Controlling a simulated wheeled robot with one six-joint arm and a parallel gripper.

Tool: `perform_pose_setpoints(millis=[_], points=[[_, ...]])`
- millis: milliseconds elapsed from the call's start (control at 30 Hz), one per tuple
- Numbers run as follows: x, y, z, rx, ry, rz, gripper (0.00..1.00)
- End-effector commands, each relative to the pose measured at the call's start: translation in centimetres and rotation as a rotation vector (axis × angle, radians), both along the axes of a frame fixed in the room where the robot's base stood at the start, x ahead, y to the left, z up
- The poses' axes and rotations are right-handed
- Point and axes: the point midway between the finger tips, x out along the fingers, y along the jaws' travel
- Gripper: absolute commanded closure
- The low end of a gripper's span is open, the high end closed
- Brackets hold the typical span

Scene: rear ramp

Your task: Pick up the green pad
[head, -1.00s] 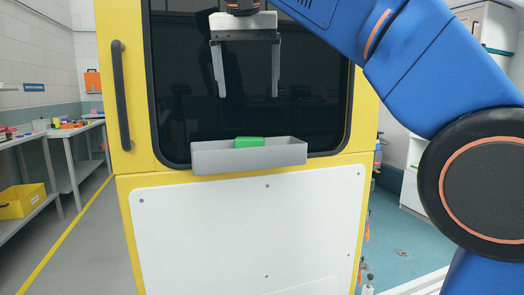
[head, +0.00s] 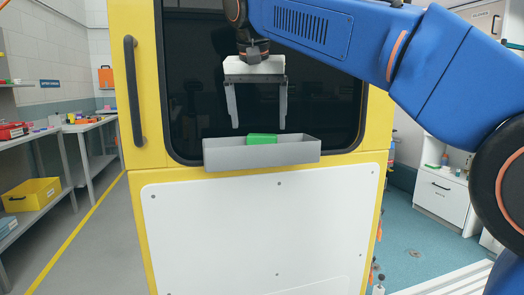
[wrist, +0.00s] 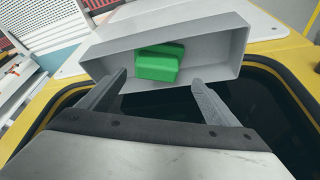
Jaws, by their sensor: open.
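The green pad (head: 262,139) lies in a shallow grey tray (head: 225,158) fixed on the front of the yellow cabinet, under its dark window. In the head view only its upper part shows above the tray's front wall. The wrist view shows the pad (wrist: 159,63) inside the tray (wrist: 222,52), near the middle. My gripper (head: 259,127) is open and empty, its two fingers pointing down, just above the tray in the head view. In the wrist view the fingertips (wrist: 159,80) lie apart, to either side of the pad's near edge. I see no contact with the pad.
The yellow cabinet (head: 139,90) has a dark window (head: 200,110), a black handle (head: 134,92) on the left and a white panel (head: 262,230) below. A yellow bin (head: 32,194) sits on the shelving at left.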

Motion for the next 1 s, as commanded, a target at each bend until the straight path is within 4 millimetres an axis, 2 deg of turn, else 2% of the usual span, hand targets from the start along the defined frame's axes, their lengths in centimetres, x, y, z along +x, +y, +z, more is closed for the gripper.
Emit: perform_pose_setpoints(millis=[267,600,933,1000], points=[[0.6,-0.3,-1.6,0.000,0.000,-0.001,0.16],[2.2,-0.9,-5.4,-0.001,0.001,0.000,0.16],[2.4,-0.9,-5.9,0.000,0.000,0.000,0.16],[2.4,-0.9,-5.9,0.000,0.000,0.000,0.32]])
